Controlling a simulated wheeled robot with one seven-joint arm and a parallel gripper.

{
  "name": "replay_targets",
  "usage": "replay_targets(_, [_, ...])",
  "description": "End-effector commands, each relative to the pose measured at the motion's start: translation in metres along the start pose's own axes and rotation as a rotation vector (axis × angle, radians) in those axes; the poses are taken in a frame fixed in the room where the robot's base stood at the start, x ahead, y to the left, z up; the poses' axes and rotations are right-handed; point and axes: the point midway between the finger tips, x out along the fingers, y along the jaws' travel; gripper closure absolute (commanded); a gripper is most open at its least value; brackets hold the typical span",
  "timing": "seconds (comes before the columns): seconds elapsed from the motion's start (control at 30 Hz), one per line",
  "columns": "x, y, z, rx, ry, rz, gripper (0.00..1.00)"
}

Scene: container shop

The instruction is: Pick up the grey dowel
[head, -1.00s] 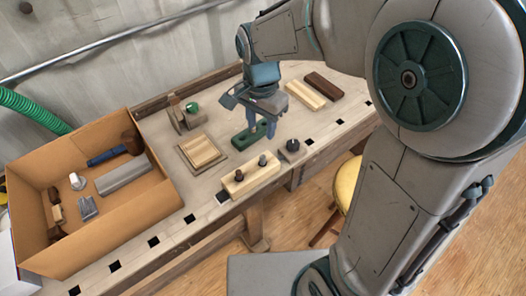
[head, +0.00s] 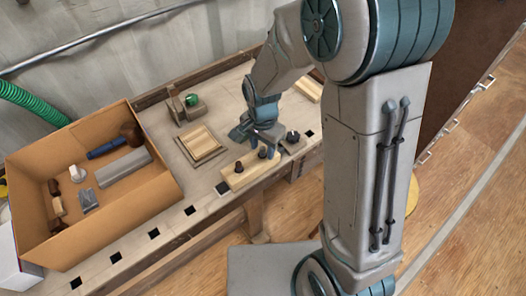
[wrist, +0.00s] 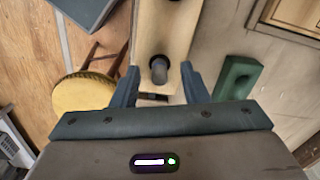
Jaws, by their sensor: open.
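A dark grey dowel (wrist: 159,72) stands upright in a pale wooden block (wrist: 176,25), near one end of it. The block (head: 236,181) lies near the front edge of the workbench in the head view, with two dark pegs on it: one to the left (head: 238,167) and one (head: 262,154) close under my gripper. My gripper (wrist: 160,78) is open and empty, pointing down. In the wrist view its fingers appear on either side of the dowel. I cannot tell whether the fingertips are level with the dowel or still above it.
A green block (wrist: 238,77) lies beside the wooden block. A grey piece with a dark knob (head: 292,137) stands right of my gripper. A cardboard box (head: 160,200) with tools is to the left, and a wooden tray (head: 217,154) lies behind. A yellow stool (wrist: 90,96) stands off the bench.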

Motion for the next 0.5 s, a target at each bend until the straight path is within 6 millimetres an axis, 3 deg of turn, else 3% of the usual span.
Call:
replay_targets(0.27, [0.0046, 0.0, 0.0002, -0.001, 0.0, -0.001, 0.6])
replay_targets(0.43, [0.0044, 0.0, 0.0002, -0.001, 0.0, -0.001, 1.0])
replay_targets(0.5, [0.0044, 0.0, 0.0002, -0.001, 0.0, -0.001, 1.0])
